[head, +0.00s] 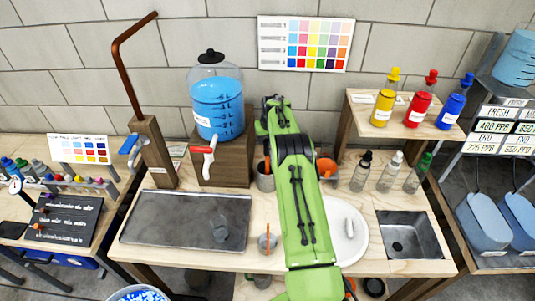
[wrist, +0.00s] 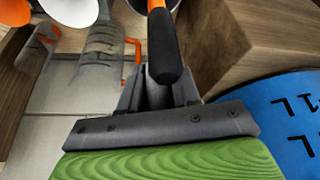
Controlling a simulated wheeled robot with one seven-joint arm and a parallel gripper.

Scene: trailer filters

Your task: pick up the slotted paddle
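In the wrist view, a dark rounded handle with an orange stem (wrist: 166,48) lies in front of my gripper (wrist: 160,92), its end between the grey fingers. I cannot tell whether the fingers press on it. A grey, see-through slotted shape (wrist: 102,50) with an orange edge shows at upper left; it may be the slotted paddle, but I cannot be sure. In the head view my green arm reaches over the table to the back, and my gripper is hidden. A grey cup (head: 265,182) with an orange part stands left of the arm.
A jug of blue liquid (head: 218,108) on a wooden block (head: 222,160) stands close left of my arm. A dark tray (head: 180,222) lies front left.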

